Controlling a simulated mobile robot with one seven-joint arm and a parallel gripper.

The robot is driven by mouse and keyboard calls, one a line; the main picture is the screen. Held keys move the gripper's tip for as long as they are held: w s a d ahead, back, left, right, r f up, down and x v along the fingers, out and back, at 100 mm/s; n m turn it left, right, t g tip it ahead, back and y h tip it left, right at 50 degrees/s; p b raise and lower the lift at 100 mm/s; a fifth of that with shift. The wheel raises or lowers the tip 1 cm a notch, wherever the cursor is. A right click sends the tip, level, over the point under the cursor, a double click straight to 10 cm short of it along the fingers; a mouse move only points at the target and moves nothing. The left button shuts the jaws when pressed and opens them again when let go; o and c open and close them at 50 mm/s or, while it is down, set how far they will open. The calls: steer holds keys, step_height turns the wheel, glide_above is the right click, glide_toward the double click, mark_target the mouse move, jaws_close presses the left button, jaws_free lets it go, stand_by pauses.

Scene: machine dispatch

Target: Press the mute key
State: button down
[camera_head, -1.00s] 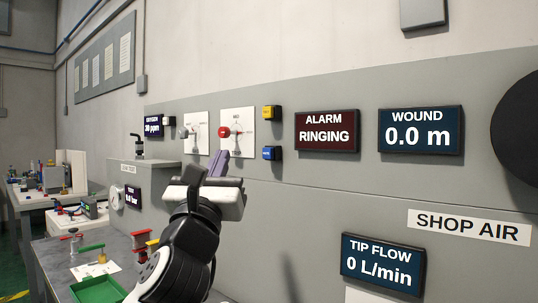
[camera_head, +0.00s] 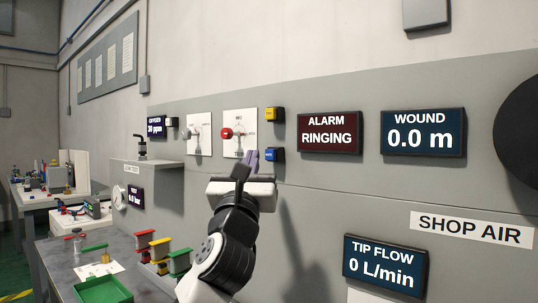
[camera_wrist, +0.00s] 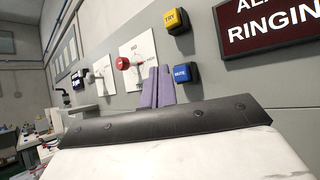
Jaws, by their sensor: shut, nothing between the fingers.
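The mute key (camera_head: 274,155) is a blue block on the grey wall panel, below a yellow key. It also shows in the wrist view (camera_wrist: 183,73), with white lettering. My gripper (camera_head: 251,156) has purple fingers, shut and empty. In the head view the fingertips appear just left of the blue key at about its height. I see no contact with the key. The alarm display (camera_head: 328,134) reads "RINGING".
The yellow key (camera_head: 273,114) is right above the blue one. A red knob (camera_head: 227,133) on a white dial plate is close to the left of my fingers. A small shelf (camera_head: 146,168) juts out further left. The panel below the alarm display is clear.

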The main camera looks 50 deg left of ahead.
mark_target(266, 150)
steer(key=shift+w, duration=0.85)
steer(key=shift+w+a, duration=0.1)
stand_by(1.4)
steer(key=shift+w, duration=0.3)
steer(key=shift+w, duration=0.5)
stand_by(0.6)
steer(key=shift+s, duration=0.9)
steer(key=shift+s, duration=0.1)
steer(key=s, duration=0.4)
steer(key=shift+s+d, duration=0.3)
steer(key=shift+s, duration=0.1)
